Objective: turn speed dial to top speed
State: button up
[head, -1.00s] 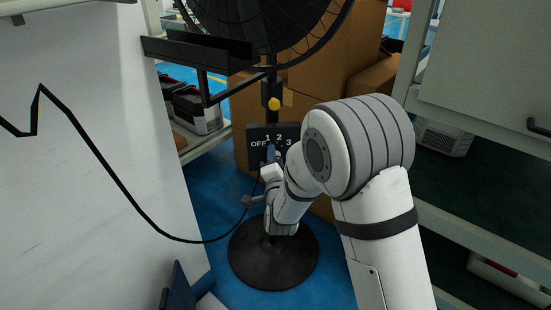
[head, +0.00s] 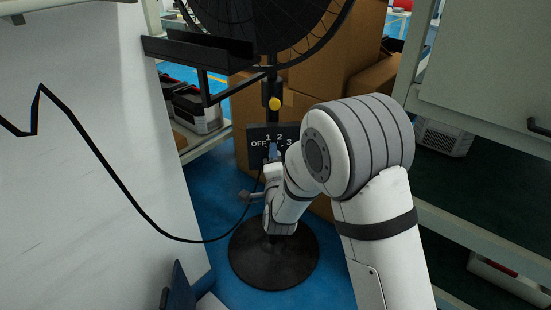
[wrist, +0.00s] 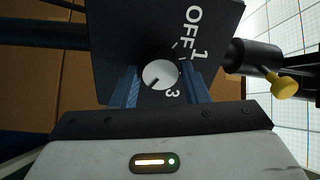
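The round pale speed dial (wrist: 160,74) sits on a black panel (wrist: 115,40) marked OFF, 1 and 3 in the wrist view; the 2 is hidden there. A dark mark lies on the lower-left part of the dial's face, away from OFF. My gripper (wrist: 160,80) has its blue fingers on both sides of the dial, very close to it. Whether both fingers touch it is unclear. In the head view my gripper (head: 273,155) is at the panel (head: 257,132), below the 1 and 2, and it hides the dial.
The panel is on a pedestal fan (head: 265,20) with a round black base (head: 255,275) and a yellow knob (head: 275,103). A black cable hangs at left by a white panel (head: 90,90). Cardboard boxes (head: 335,60) stand behind, and shelving is at right.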

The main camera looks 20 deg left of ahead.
jog(key=o, duration=0.4)
jog(key=shift+c, duration=0.2)
jog(key=p+v, duration=0.2)
jog(key=v, duration=0.5)
jog(key=shift+s+d, duration=0.15)
jog(key=shift+s, duration=0.2)
jog(key=shift+f, duration=0.1)
